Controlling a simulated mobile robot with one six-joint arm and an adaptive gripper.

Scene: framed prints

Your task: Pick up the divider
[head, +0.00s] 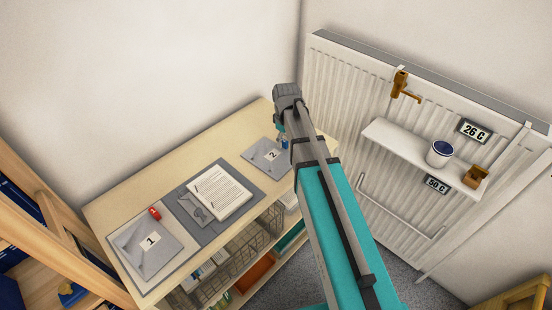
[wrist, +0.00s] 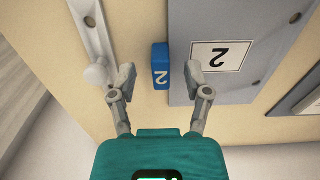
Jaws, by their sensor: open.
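My gripper (wrist: 159,78) is open, with one finger on each side of the block. Gaps show on both sides, and I see no contact. In the head view the blue block (head: 284,143) is partly hidden by my arm, and my gripper is mostly hidden too.
A grey-white rail with a knob (wrist: 95,72) lies close to the left finger. In the head view the table (head: 110,205) holds a red block (head: 154,213), a folder marked 1 (head: 150,242) and a written sheet (head: 220,190). A radiator with a shelf (head: 400,140) stands at right.

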